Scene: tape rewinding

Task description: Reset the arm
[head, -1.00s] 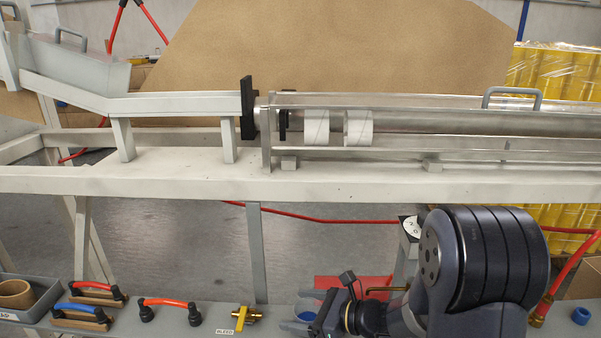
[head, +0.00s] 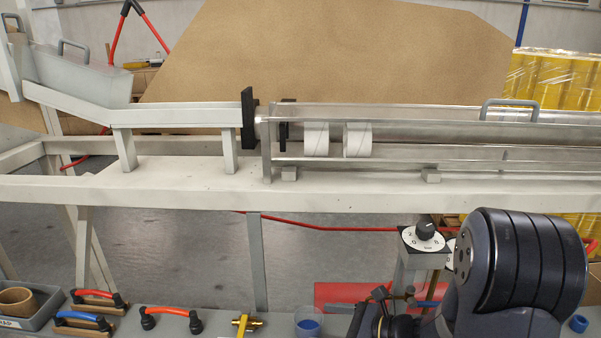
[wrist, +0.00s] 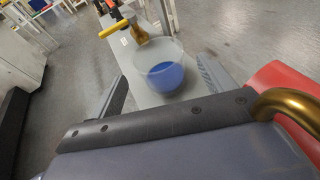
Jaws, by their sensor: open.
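My gripper (wrist: 162,70) shows in the wrist view with its two fingers spread apart. A clear cup with blue contents (wrist: 165,76) appears between and beyond the fingers, on the grey shelf; I see no finger closed on it. In the head view, the same cup (head: 308,322) stands at the bottom, left of my dark arm, which fills the lower right. My fingertips cannot be made out clearly there.
A dial with a black knob (head: 425,232) stands close to my arm. A brass valve (head: 246,324) and red-handled (head: 170,312) and blue-handled (head: 84,318) tools lie left. A white frame rail (head: 330,190) crosses behind, carrying two white rolls (head: 357,140) under metal bars.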

